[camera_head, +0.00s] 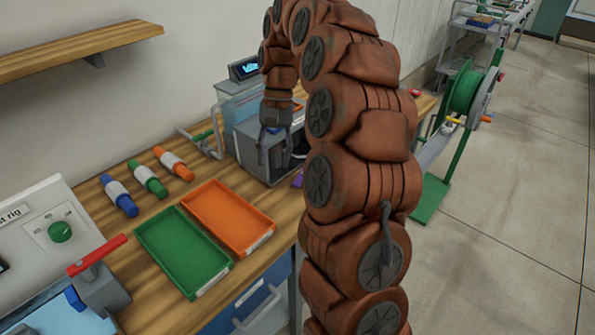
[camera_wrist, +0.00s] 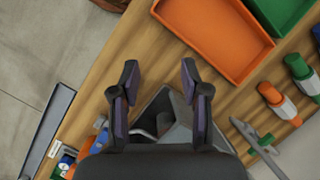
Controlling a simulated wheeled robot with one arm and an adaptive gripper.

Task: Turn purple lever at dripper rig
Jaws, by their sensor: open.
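A small purple piece (camera_head: 297,180), perhaps the lever, shows beside my arm at the front edge of the bench in the head view; the arm hides most of what is around it. My gripper (camera_head: 273,152) points down in front of a grey box-shaped rig (camera_head: 249,152) on the bench. In the wrist view my gripper (camera_wrist: 159,70) is open, its two dark fingers well apart with nothing between them. The grey rig (camera_wrist: 181,108) lies below and partly behind the fingers there. I cannot make out the purple lever in the wrist view.
Orange tray (camera_head: 246,243) and green tray (camera_head: 152,242) lie on the wooden bench, with several coloured cylinders (camera_head: 147,178) behind. A test rig with a red-handled lever (camera_head: 97,255) stands left. A green hose reel (camera_head: 463,92) stands right; the floor beyond is open.

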